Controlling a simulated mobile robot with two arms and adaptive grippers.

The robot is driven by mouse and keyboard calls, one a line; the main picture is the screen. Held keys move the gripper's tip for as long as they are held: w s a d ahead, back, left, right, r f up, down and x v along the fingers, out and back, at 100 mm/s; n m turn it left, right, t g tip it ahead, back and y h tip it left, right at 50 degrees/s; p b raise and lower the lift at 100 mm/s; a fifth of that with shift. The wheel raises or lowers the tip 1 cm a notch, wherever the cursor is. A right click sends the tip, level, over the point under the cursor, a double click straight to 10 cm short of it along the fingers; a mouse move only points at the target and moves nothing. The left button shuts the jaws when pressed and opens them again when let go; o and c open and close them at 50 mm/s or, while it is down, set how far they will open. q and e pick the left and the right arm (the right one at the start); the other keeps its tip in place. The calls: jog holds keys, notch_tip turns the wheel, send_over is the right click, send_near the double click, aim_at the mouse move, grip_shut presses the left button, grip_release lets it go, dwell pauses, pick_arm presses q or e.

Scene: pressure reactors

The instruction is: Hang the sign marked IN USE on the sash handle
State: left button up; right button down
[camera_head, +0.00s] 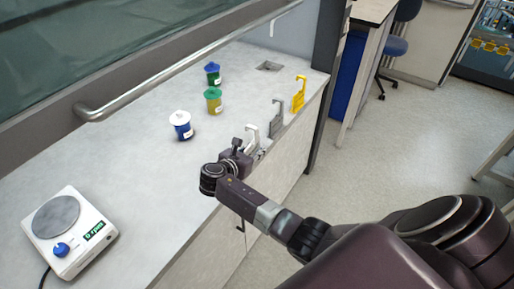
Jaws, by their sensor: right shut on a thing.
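The sash handle (182,68) is a long grey metal bar along the lower edge of the fume hood sash, at the upper left. Three hooked signs stand in a row near the bench's right edge: a white one (252,131), a grey one (276,120) and a yellow one (299,95). Their markings are too small to read, so I cannot tell which says IN USE. My right gripper (250,154) is at the white sign, the nearest one, and is shut on it. The gripper and wrist hide the sign's lower part. My left gripper is not in view.
A hotplate stirrer (70,232) with a blue knob sits at the lower left of the bench (135,165). A blue chair (394,46) is beyond.

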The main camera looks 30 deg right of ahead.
aim_at(252, 144)
jog(key=c, duration=1.7)
grip_release()
jog(key=shift+f+b, duration=0.25)
jog(key=shift+b, duration=0.3)
jog(key=v, duration=0.4)
jog(key=s+b+v, duration=0.1)
jog(key=v, duration=0.3)
jog(key=shift+d+f, duration=0.15)
jog(key=shift+f, duration=0.05)
